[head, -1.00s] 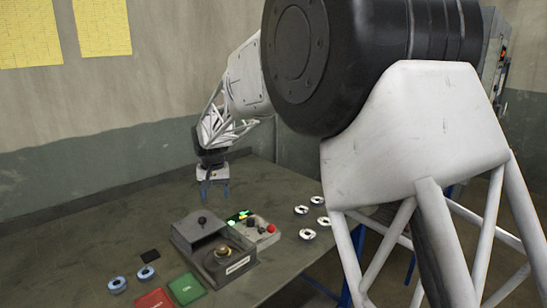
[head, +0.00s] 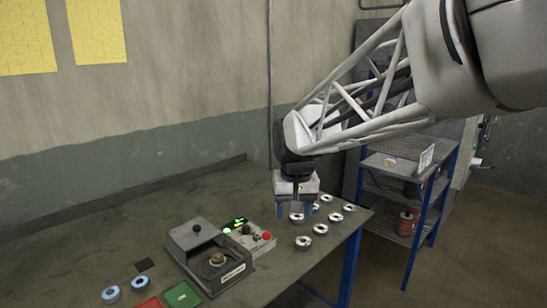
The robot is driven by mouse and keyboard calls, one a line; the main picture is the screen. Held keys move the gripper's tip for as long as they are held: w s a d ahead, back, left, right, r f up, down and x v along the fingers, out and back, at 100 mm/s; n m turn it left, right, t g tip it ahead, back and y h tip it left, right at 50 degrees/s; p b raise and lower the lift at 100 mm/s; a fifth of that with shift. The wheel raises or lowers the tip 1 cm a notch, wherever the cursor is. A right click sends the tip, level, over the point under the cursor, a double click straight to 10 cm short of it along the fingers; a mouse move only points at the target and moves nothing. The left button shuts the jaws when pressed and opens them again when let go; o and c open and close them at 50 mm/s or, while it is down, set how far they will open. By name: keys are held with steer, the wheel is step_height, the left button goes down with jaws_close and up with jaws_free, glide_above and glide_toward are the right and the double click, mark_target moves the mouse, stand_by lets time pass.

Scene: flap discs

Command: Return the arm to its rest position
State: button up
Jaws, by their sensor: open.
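My gripper (head: 293,208) points down over the right part of the table, with its two blue fingers apart and nothing seen between them. Behind and below the fingers, several pale flap discs with dark centres lie on the table, one of them (head: 320,229) near the table's right edge. Part of this group is hidden by the gripper. I cannot tell the exact height of the fingers above the discs. Two blue-rimmed discs (head: 141,282) lie at the left front. My arm reaches in from the upper right.
A grey lidded fixture (head: 196,235) with a round brass-coloured seat stands mid-table. A green pad (head: 182,296), a red pad (head: 150,303) and a black square lie in front. A blue-framed shelf (head: 421,205) stands at the right.

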steer(key=s+d+f, duration=0.1)
steer(key=s+d, duration=0.3)
steer(key=s, duration=0.4)
steer(key=s+d+f+m, duration=0.1)
steer(key=s+d+f, duration=0.1)
steer(key=s+d, duration=0.3)
steer(key=s+d+f+t, duration=0.1)
steer(key=s+d, duration=0.3)
steer(key=s, duration=0.9)
steer(key=shift+s+d+f, duration=0.25)
steer(key=shift+d+f, duration=0.15)
steer(key=shift+f, duration=0.35)
